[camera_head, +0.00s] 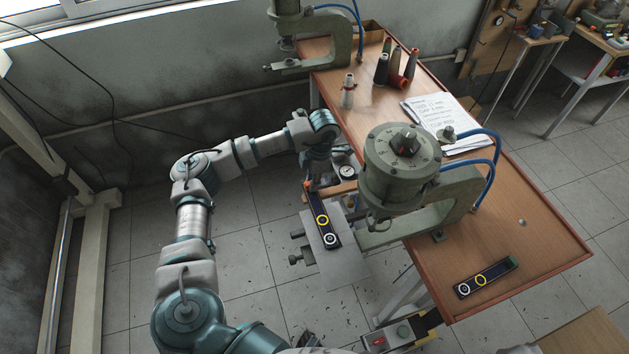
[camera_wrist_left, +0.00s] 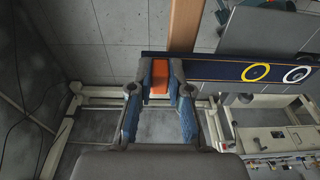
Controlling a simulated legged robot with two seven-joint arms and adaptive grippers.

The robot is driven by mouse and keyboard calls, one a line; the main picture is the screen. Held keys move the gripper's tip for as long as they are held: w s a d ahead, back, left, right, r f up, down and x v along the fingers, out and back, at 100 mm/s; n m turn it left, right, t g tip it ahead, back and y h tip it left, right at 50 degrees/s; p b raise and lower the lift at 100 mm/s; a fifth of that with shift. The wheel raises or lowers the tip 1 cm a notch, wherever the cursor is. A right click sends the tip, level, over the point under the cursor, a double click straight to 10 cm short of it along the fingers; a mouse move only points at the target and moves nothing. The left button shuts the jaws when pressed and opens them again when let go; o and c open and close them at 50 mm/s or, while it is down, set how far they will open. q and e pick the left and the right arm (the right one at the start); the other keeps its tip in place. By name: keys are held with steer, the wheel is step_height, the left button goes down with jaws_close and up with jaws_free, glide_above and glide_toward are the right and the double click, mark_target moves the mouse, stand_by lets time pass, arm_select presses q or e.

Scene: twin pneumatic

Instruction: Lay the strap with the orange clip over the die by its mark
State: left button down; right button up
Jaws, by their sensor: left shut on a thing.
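The strap with the orange clip (camera_head: 323,217) is dark, with a yellow ring and a white ring. It also shows in the left wrist view (camera_wrist_left: 220,69), running right from my gripper. My left gripper (camera_wrist_left: 160,75) is shut on its orange clip (camera_wrist_left: 160,74); in the head view the gripper (camera_head: 310,183) is partly hidden by my wrist. The strap appears over the pale grey plate (camera_head: 345,270) beside the front press; I cannot tell whether they touch. I cannot make out the die or its mark clearly. My right gripper is not in view.
The front press (camera_head: 402,170) stands close right of the strap. A second strap with a green clip (camera_head: 486,277) lies on the bench (camera_head: 545,245). Spools (camera_head: 381,70), papers (camera_head: 440,115) and another press (camera_head: 340,35) are farther back. Blue hoses curve behind the front press.

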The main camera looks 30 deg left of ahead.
arm_select(q)
steer(key=shift+a+f, duration=0.1)
steer(key=shift+a, duration=0.1)
steer(key=shift+d, duration=0.45)
steer(key=shift+f, duration=0.15)
steer(key=c, duration=1.1)
jaws_free()
steer(key=shift+o, duration=0.4)
steer(key=shift+a+f, duration=0.1)
steer(key=shift+a, duration=0.25)
step_height(320, 180, up, 12)
steer(key=w, duration=0.1)
steer(key=shift+w+d+f, duration=0.15)
steer(key=shift+w+d, duration=0.1)
steer(key=shift+d, duration=0.2)
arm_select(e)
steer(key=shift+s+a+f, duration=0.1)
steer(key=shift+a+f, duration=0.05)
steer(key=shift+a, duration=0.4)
